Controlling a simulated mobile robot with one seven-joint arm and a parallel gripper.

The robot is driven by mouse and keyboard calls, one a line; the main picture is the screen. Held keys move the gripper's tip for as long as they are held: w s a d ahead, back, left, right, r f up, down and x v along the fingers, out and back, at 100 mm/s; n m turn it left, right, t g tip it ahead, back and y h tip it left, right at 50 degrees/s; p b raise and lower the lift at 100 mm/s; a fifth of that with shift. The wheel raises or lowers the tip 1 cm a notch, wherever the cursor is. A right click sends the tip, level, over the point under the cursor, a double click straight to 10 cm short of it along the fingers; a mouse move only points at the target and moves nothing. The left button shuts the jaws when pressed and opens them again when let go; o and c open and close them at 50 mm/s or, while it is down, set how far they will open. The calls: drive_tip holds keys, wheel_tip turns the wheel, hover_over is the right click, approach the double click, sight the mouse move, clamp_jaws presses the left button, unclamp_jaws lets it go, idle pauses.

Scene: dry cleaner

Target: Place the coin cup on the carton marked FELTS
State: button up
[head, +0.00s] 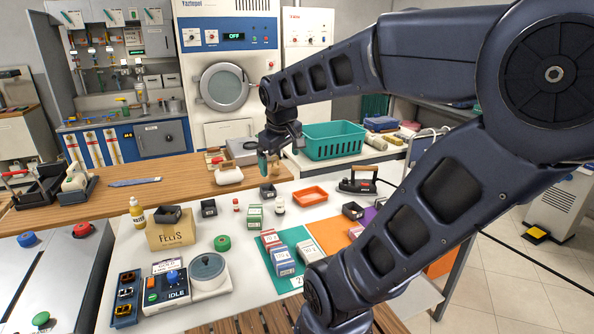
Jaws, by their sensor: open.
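The tan carton marked FELTS (171,236) stands on the left part of the white table. A small dark open-topped box (167,215) shows at the carton's top edge and appears to rest on it. Similar small dark containers stand on the table: one right of the carton (208,209), one below my gripper (267,191), and one farther right (352,210). No label tells me which is the coin cup. My gripper (269,162) points down, open and empty, above and behind the table's middle, right of the carton and apart from it.
A yellow bottle (137,213) stands close left of the carton. A control box marked IDLE (167,290) and a round grey device (208,273) are in front.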

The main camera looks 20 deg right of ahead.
drive_tip(key=s+d+f+m+y, duration=0.1)
drive_tip(key=s+d+m, duration=0.1)
drive_tip(key=s+m, duration=0.2)
drive_tip(key=shift+s+f+m+t, duration=0.15)
drive_tip(key=shift+s+m+t, duration=0.2)
drive_tip(key=shift+s, duration=1.05)
